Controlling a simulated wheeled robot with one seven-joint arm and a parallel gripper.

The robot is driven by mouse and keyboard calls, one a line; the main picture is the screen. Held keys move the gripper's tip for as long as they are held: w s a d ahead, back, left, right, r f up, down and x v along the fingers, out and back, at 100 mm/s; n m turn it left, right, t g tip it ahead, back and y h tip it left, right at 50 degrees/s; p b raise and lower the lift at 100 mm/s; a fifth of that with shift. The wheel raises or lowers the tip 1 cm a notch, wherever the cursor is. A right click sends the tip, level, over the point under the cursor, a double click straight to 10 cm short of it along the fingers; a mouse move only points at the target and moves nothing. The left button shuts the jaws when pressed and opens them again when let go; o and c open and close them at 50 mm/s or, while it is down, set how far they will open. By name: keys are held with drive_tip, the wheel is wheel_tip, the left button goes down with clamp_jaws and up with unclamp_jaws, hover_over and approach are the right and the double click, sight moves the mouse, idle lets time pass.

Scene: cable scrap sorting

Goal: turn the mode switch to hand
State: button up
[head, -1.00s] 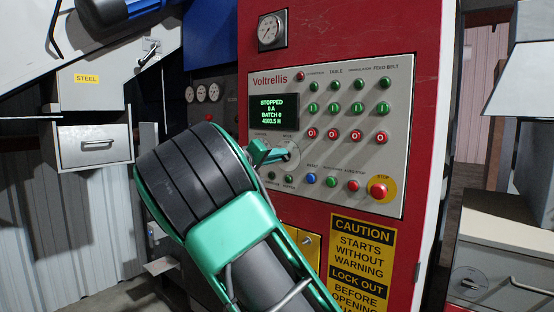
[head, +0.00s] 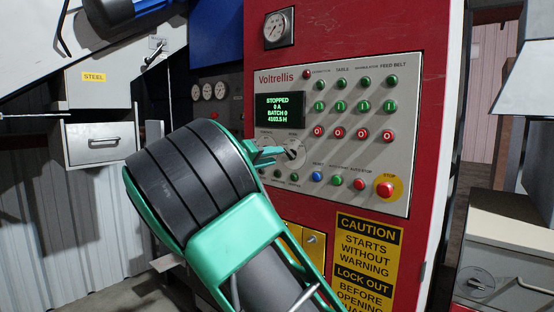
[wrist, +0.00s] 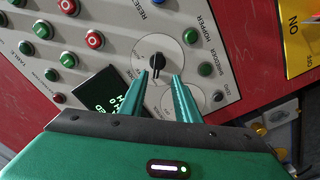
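The mode switch (head: 292,154) is a dark knob on a round light plate on the Voltrellis control panel (head: 400,150), below the screen's right side. In the wrist view the black knob (wrist: 157,68) stands upright in the picture, at the fingertips. My gripper (head: 272,155) is at the knob's left in the head view. Its two green fingers (wrist: 160,75) are apart in the wrist view, one on each side of the knob's near end, with small gaps showing. I see no grip on it. The labels around the plate are too small to read.
A red stop button (head: 386,189) and rows of green and red buttons lie right of and around the knob. The screen (head: 280,109) reads STOPPED. A yellow lockout plate (head: 314,242) and a caution sign (head: 366,245) are below. A steel drawer (head: 100,144) is left.

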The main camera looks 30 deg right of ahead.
drive_tip(key=v, duration=0.5)
drive_tip(key=shift+a, duration=0.35)
